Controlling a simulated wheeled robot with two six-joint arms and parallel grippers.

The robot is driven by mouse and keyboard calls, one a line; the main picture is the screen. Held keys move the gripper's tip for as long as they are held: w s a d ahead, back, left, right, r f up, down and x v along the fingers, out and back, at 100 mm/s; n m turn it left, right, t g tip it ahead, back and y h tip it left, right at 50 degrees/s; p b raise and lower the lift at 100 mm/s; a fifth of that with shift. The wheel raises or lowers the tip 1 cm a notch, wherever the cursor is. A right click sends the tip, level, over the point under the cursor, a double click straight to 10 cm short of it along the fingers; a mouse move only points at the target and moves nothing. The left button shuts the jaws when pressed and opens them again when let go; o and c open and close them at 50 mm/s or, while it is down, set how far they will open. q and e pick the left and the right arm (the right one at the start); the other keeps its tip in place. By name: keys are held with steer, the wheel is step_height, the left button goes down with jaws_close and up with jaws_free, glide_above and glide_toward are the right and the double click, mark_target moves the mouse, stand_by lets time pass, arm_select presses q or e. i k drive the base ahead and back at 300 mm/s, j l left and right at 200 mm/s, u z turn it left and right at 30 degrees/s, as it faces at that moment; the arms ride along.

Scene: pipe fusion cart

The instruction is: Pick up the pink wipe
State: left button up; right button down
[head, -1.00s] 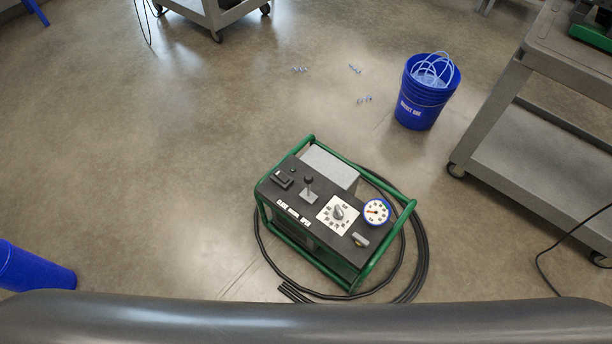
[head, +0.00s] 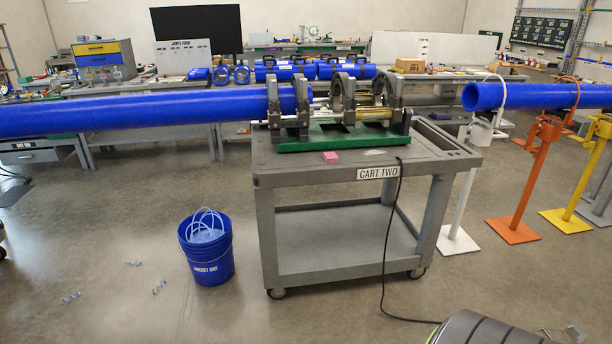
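A small pink block-like item (head: 330,157), which looks like the pink wipe, lies on the top of the grey cart (head: 310,178) labelled CART TWO. It sits near the cart's front edge, left of the label and in front of the green machine base (head: 340,136). A pale flat item (head: 375,153) lies to its right. Neither of my grippers shows in the head view, so their state is hidden.
A long blue pipe (head: 130,113) runs into the clamps (head: 288,105) over the cart. A blue bucket (head: 206,250) stands left of the cart, with small scraps on the floor. Pipe stands (head: 530,190) are to the right. A black cable (head: 388,240) hangs in front.

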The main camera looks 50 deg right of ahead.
mark_target(330, 157)
steer(key=z, duration=1.65)
